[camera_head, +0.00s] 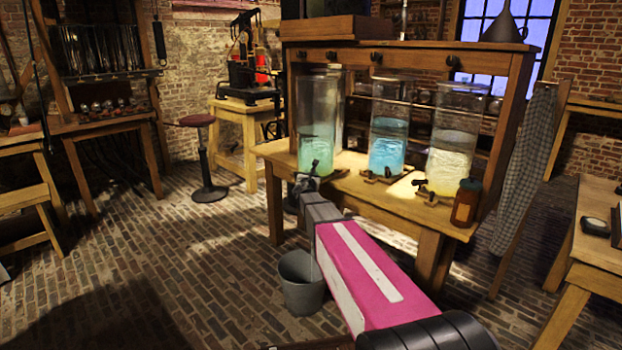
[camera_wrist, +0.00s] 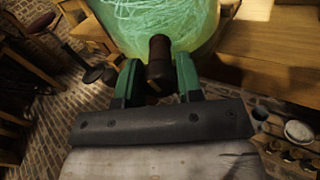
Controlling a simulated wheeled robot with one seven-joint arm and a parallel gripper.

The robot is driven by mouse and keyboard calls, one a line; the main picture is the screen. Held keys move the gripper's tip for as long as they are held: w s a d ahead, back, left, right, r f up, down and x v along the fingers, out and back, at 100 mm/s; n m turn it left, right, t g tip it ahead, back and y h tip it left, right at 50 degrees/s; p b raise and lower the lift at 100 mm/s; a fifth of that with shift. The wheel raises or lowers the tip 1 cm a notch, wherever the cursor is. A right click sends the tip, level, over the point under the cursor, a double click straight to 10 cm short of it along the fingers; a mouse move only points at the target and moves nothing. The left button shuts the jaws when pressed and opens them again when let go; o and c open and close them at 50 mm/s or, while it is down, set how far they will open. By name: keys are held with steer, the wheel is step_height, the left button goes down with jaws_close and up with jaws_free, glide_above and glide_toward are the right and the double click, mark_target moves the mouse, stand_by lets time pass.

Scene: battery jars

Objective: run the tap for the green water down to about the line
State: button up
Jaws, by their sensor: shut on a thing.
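The tall glass jar (camera_head: 318,100) at the left end of the bench holds green water (camera_head: 316,150) in its lower half. In the wrist view the green water (camera_wrist: 190,22) fills the top of the picture. My gripper (camera_head: 306,184) is at the front of this jar, its green fingers (camera_wrist: 157,82) shut on the dark tap (camera_wrist: 158,62). The tap also shows in the head view (camera_head: 313,168), partly behind my gripper. I cannot make out a line on the jar, or any flow from the tap. A grey bucket (camera_head: 302,287) stands on the floor below.
A jar of blue water (camera_head: 389,140) and a jar of yellow water (camera_head: 452,150) stand to the right on the wooden bench (camera_head: 350,184), each with a tap. A brown bottle (camera_head: 466,203) is near the bench's right corner.

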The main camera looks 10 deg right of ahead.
steer(key=shift+m, duration=1.5)
steer(key=o, duration=1.2)
steer(key=shift+s, duration=0.1)
steer(key=v, duration=0.5)
